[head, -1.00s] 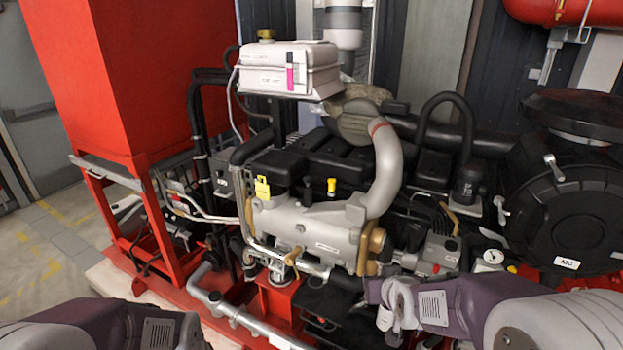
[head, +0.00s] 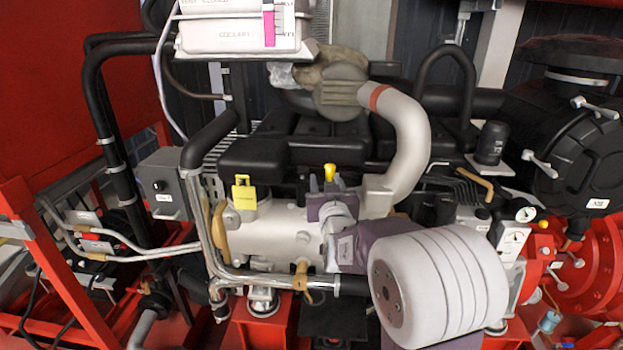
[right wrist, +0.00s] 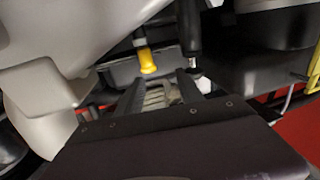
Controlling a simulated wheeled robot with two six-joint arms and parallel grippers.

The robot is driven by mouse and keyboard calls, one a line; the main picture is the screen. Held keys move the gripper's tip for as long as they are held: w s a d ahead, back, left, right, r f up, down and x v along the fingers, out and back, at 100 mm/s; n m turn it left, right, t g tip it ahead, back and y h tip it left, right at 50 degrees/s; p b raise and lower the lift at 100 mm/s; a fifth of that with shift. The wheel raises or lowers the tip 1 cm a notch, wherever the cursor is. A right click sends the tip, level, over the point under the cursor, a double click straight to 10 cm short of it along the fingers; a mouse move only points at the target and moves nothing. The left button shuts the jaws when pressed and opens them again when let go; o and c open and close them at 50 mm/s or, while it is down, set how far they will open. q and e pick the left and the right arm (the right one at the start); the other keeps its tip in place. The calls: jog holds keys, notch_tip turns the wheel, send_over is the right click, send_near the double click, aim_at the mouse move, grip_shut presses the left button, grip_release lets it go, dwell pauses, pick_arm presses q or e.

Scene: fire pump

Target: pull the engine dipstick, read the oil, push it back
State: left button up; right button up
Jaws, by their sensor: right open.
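The yellow knob (head: 330,172), which looks like the dipstick handle, stands on top of the silver-grey engine part (head: 275,232). My right gripper (head: 326,186) is open, with its dark fingers close to the knob in the head view. In the right wrist view the yellow knob (right wrist: 147,60) shows just past the tips of the open gripper (right wrist: 160,88), slightly to the left. The jaws look empty, and I cannot tell whether a finger touches the knob. The lower part of the dipstick is hidden. My left gripper is out of view.
A yellow flat-topped cap (head: 244,192) sits left of the knob. A thick grey pipe (head: 407,130) curves close on the right. A white coolant tank (head: 240,35) is above left. A black post (right wrist: 190,35) stands beside the knob in the wrist view.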

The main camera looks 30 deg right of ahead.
aim_at(331, 172)
jog(key=shift+s+d+f+h+b, duration=0.2)
jog(key=shift+s+d+f, duration=0.1)
jog(key=shift+s+d, duration=0.25)
jog(key=shift+s+d+f+h+b, duration=0.1)
jog(key=shift+s+d+f+b, duration=0.15)
jog(key=shift+d, duration=0.35)
jog(key=shift+w+a, duration=0.15)
jog(key=shift+w, duration=0.05)
jog(key=p+x, duration=0.2)
jog(key=x, duration=0.7)
jog(key=shift+a+f, duration=0.1)
jog(key=shift+f, duration=0.1)
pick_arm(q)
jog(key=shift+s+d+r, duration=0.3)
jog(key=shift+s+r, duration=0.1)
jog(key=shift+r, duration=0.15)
pick_arm(e)
grip_shut()
jog(key=shift+r, duration=0.1)
